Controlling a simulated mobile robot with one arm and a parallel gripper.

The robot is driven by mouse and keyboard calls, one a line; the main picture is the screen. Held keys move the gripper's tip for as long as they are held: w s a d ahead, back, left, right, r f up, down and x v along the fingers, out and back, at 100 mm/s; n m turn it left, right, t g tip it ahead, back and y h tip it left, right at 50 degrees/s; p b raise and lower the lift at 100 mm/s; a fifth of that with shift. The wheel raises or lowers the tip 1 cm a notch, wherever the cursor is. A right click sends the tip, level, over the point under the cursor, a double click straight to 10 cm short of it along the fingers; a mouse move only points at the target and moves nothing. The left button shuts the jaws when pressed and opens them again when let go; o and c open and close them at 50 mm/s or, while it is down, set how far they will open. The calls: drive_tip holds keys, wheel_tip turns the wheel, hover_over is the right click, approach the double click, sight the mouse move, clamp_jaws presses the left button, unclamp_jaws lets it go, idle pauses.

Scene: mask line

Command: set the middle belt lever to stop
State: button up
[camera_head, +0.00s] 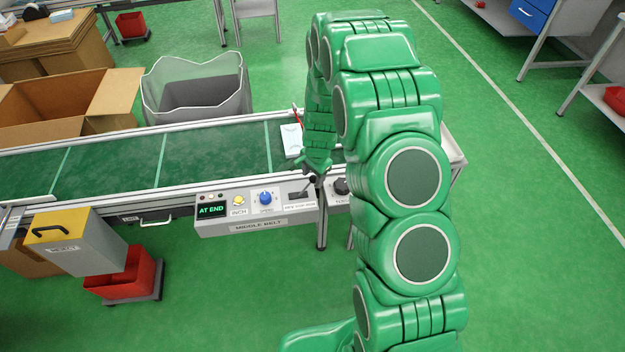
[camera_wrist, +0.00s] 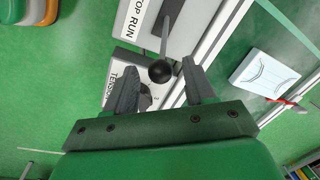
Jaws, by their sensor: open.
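The middle belt control box (camera_head: 258,226) is fixed to the near side of the belt, and its green display (camera_head: 211,210) reads AT END. Its lever, with a black ball knob (camera_wrist: 160,71) on a thin grey stem, leans toward the RUN end of its label, the right side in the head view. The label (camera_wrist: 133,20) is partly cut off in the wrist view. My gripper (camera_head: 318,168) is open at the lever. In the wrist view the ball appears between the two spread fingertips; I see no contact.
A yellow INCH button (camera_head: 239,200) and a blue knob (camera_head: 265,198) sit left of the lever. The TENSION box (camera_wrist: 125,65) with a black knob is close on the right. A white item (camera_head: 291,141) with a red tool lies on the belt (camera_head: 110,165) behind.

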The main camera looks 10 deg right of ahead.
sight(306, 187)
drive_tip(key=shift+w+a+f, duration=0.1)
drive_tip(key=shift+w+f, duration=0.1)
drive_tip(key=shift+f, duration=1.25)
clamp_jaws()
